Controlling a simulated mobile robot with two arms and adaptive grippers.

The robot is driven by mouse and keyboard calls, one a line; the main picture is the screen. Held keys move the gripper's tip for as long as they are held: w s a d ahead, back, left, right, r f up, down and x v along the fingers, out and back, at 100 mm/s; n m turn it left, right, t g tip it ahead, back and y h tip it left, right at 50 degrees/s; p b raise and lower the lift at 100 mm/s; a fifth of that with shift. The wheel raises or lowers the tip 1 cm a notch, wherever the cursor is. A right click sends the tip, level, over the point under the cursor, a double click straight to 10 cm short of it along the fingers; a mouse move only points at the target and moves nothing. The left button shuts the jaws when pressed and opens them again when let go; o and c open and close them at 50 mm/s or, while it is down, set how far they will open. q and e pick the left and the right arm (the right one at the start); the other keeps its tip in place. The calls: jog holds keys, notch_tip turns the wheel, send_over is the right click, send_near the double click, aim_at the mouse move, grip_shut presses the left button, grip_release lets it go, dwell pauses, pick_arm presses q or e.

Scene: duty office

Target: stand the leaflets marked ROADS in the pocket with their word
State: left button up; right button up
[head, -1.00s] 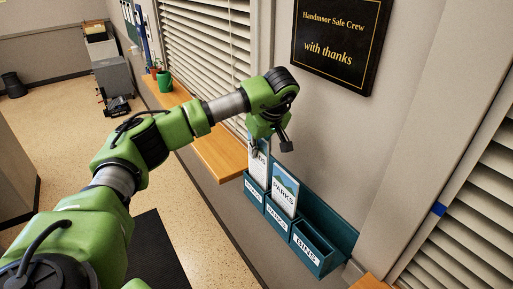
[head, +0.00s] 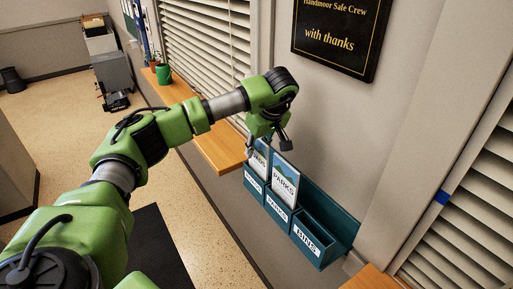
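A teal wall rack (head: 335,228) has three labelled pockets in a row. The near one reads BINS and looks empty. The middle one holds a leaflet marked PARKS (head: 285,181). In the far left pocket stands a leaflet (head: 258,166) whose partly hidden word looks like ROADS; that pocket's small label (head: 253,180) also looks like ROADS. My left gripper (head: 267,147) is just above this leaflet, with its fingers spread apart. The gripper hides part of the leaflet's top. My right gripper is out of view.
A wooden sill (head: 216,146) with a green mug (head: 164,75) runs along the wall left of the rack. A dark plaque (head: 338,32) hangs above. Window blinds flank the rack. Another wooden ledge (head: 368,279) is at the bottom right.

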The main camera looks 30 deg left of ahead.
pick_arm(q)
jog(key=shift+r, duration=0.25)
jog(key=v, duration=1.1)
jog(key=shift+d+r, duration=0.15)
jog(key=shift+r, duration=0.1)
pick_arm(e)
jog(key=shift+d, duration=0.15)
pick_arm(q)
jog(key=shift+s+f, duration=0.1)
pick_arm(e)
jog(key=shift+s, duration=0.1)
